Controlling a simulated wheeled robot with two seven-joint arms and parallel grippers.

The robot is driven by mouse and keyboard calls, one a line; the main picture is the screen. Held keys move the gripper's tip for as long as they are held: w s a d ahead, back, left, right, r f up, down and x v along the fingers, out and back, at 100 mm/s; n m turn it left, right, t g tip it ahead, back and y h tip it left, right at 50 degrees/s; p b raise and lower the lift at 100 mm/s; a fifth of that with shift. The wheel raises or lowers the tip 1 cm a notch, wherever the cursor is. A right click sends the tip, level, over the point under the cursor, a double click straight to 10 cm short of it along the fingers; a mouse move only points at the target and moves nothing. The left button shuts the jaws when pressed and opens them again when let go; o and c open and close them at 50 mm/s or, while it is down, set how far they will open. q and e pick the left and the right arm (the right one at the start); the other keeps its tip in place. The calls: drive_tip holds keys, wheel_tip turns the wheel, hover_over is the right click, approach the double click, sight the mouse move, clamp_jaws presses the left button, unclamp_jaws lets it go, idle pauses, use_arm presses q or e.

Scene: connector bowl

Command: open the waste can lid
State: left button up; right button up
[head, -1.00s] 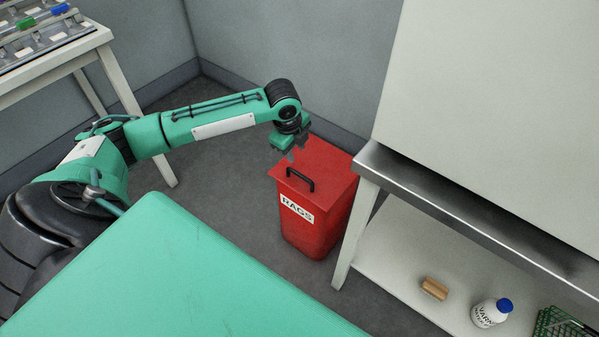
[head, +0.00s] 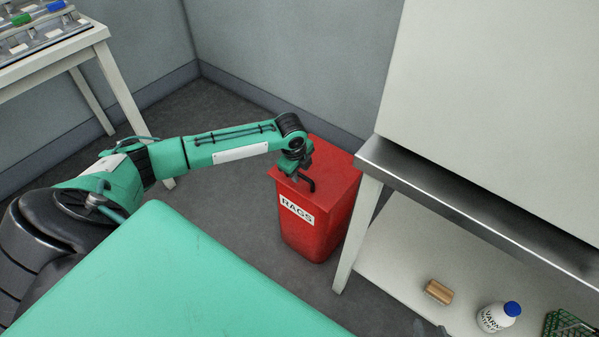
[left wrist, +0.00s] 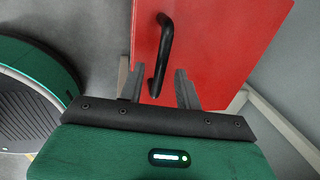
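The red waste can (head: 312,233) with a RAGS label stands on the floor, left of the steel-topped bench. Its red lid (head: 338,170) is down and has a black bar handle (head: 309,184). My left gripper (head: 292,177) is over the lid at the handle, hiding part of it. In the left wrist view, my left gripper (left wrist: 158,75) is open, with the near end of the handle (left wrist: 166,42) between its two fingers. I cannot tell whether they touch it. A small grey piece at the bottom edge seems to be the tip of my right gripper (head: 432,329); its opening cannot be seen.
The bench (head: 440,192) stands close to the right of the can. Its lower shelf holds a wooden block (head: 438,292), a blue-capped bottle (head: 497,317) and a green basket (head: 568,325). Grey walls meet behind the can. A white table (head: 62,57) stands at upper left.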

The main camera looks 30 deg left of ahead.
use_arm(q)
drive_tip(key=shift+f, duration=0.2)
clamp_jaws()
drive_tip(key=shift+r, duration=0.1)
